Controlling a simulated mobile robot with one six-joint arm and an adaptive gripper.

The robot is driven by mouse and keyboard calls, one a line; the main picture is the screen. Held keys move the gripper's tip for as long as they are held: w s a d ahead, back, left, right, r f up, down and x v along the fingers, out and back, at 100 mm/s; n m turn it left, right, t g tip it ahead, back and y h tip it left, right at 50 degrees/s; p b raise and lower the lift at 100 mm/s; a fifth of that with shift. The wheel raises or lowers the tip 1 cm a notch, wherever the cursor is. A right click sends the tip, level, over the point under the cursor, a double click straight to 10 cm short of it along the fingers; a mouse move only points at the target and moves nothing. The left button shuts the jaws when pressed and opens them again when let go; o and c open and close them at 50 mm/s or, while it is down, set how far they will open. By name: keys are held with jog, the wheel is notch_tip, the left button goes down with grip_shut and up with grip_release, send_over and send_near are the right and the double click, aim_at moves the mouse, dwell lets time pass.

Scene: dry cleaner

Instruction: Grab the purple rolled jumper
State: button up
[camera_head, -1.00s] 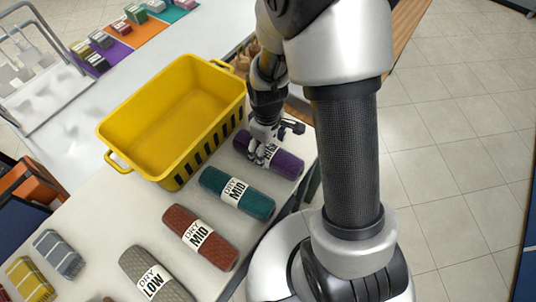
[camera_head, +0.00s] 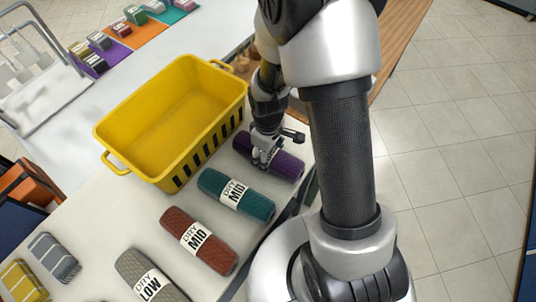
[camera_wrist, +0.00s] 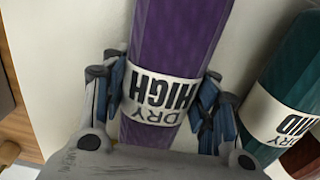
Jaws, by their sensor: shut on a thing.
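The purple rolled jumper (camera_head: 283,164) lies on the white table (camera_head: 132,211), right of the yellow basket. In the wrist view the purple rolled jumper (camera_wrist: 176,40) has a white band reading "DRY HIGH". My gripper (camera_head: 262,160) is down over it and shut on it. In the wrist view my gripper (camera_wrist: 160,105) has one finger on each side of the roll, at the band. In the head view my gripper hides the band.
A teal roll (camera_head: 236,194) marked "DRY MID" lies close beside the purple one. A red-brown roll (camera_head: 199,241) and a grey roll (camera_head: 150,278) lie further to the front. The empty yellow basket (camera_head: 105,135) stands just left.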

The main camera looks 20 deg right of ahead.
jog(key=c, duration=0.6)
jog(key=shift+o, duration=0.2)
jog(key=shift+r, duration=0.1)
